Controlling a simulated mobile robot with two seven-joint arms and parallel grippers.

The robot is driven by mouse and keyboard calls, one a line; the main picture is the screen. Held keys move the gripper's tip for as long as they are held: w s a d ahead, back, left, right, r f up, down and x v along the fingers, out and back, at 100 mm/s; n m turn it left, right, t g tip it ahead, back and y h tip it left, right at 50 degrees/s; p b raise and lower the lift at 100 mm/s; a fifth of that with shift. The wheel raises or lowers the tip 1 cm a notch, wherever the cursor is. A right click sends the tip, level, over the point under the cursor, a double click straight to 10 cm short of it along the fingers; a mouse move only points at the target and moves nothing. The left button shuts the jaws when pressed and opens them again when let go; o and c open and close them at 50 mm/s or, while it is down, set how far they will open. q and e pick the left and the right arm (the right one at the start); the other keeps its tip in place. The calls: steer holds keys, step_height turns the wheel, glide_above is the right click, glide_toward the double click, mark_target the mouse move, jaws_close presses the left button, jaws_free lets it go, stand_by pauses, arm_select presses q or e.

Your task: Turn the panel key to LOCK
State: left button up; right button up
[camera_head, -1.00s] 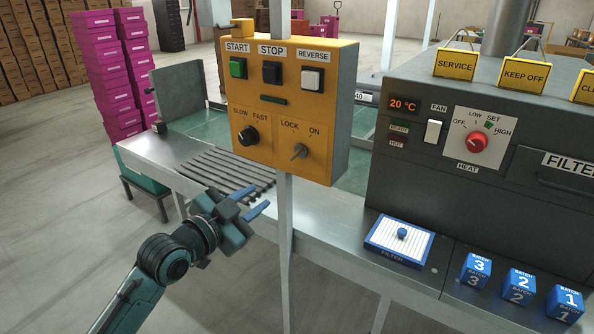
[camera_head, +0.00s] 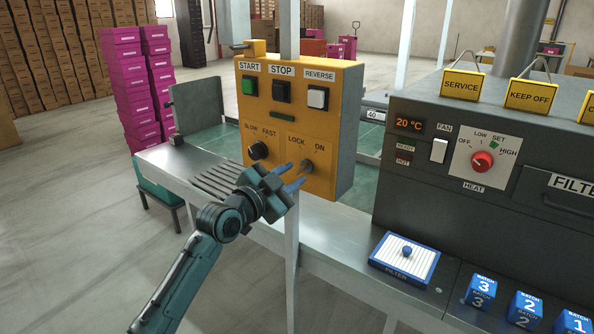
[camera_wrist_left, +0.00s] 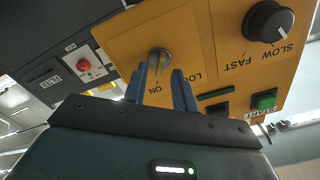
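The yellow control panel (camera_head: 345,125) carries a small grey panel key (camera_head: 307,166) at its lower right, below the LOCK and ON labels. The key also shows in the wrist view (camera_wrist_left: 158,58), its grip pointing towards ON. My left gripper (camera_head: 297,178) is in front of the panel's lower right part, with its blue fingers reaching towards the key. In the wrist view the fingers (camera_wrist_left: 159,80) are apart, with the key beyond and between their tips. I see no grip on it. My right gripper is in neither view.
The black SLOW/FAST knob (camera_head: 258,150) sits left of the key. The green START button (camera_head: 250,86), STOP button (camera_head: 282,91) and REVERSE button (camera_head: 318,97) are above. A grey post (camera_head: 292,270) supports the panel. The grey heater (camera_head: 440,190) stands at the right.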

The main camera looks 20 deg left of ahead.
mark_target(303, 169)
arm_select(q)
steer(key=shift+x, duration=1.35)
jaws_close()
